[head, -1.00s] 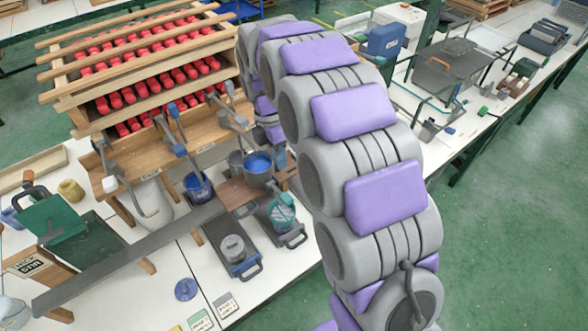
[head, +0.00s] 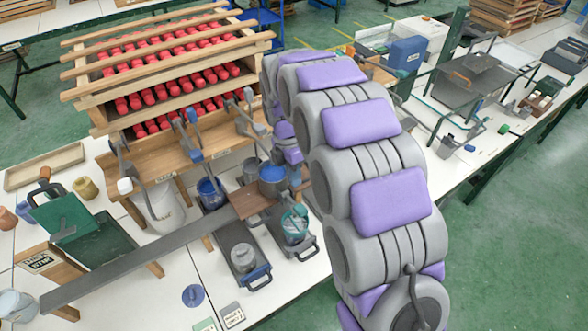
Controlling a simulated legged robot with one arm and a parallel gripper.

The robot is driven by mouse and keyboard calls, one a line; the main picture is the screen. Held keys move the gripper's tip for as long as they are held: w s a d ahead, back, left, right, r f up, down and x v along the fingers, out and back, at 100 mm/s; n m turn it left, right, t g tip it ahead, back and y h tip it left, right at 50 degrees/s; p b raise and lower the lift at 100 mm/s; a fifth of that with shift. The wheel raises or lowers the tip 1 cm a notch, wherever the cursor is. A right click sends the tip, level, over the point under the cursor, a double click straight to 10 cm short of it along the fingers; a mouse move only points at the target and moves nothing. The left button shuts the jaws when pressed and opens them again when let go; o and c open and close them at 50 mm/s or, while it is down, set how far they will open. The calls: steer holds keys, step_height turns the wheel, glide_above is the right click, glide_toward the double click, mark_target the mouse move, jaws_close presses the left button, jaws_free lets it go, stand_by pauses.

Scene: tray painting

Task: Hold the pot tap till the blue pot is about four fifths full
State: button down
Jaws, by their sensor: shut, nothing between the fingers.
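A dark blue pot (head: 209,194) stands on a dark tray below the wooden tap rack (head: 165,165); blue shows inside it, but its level is unclear. Levers with blue ends (head: 193,143) stick out from the rack above the pots. My arm curves from the lower right to the far side of the grey pot. My gripper (head: 291,157) is small there, just beyond the grey pot, shut and partly hidden by my arm. Whether it touches a tap cannot be told.
A teal jar (head: 294,226) and a grey lidded pot (head: 243,258) stand on handled trays in front. A white bucket (head: 163,207) is left of the blue pot. A long grey bar (head: 140,264) crosses the left front. Red rolls fill the wooden rack (head: 165,75) behind.

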mark_target(300, 208)
steer(key=x, duration=0.5)
steer(key=b+x, duration=0.1)
steer(key=x, duration=0.1)
steer(key=shift+d+f, duration=0.35)
steer(key=shift+s+f, duration=0.15)
steer(key=shift+f, duration=0.4)
steer(key=shift+a+f, duration=0.1)
